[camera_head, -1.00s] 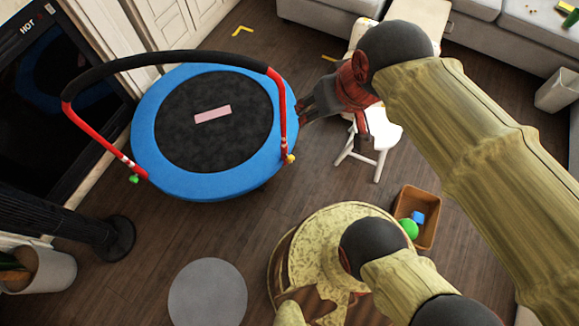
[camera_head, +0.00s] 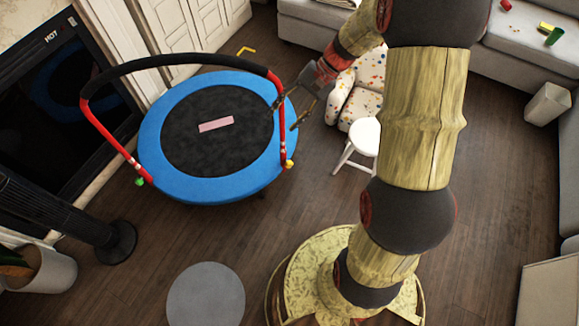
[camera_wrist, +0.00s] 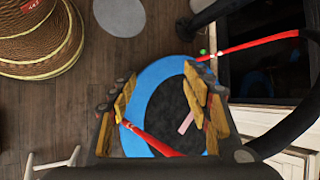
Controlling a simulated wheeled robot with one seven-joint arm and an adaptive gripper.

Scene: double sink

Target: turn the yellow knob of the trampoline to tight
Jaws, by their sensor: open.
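The trampoline (camera_head: 160,178) has a blue rim, a black mat and a red handlebar with a black padded top. The yellow knob (camera_head: 290,164) sits low on the right red post, beside the blue rim. My gripper (camera_head: 285,115) is open and empty near the trampoline's right edge, above the knob in the picture and apart from it. In the wrist view, my open fingers (camera_wrist: 163,78) frame the blue rim (camera_wrist: 155,82). The red post (camera_wrist: 150,138) runs from beside the left finger. I cannot make out the yellow knob there; the finger may hide it.
A green knob (camera_head: 139,182) is on the left post. A white stool (camera_head: 360,145) and a spotted armchair (camera_head: 365,98) stand right of the gripper. A black fan (camera_head: 115,240) and a grey round mat (camera_head: 206,295) are at lower left. Floor below the trampoline is mostly clear.

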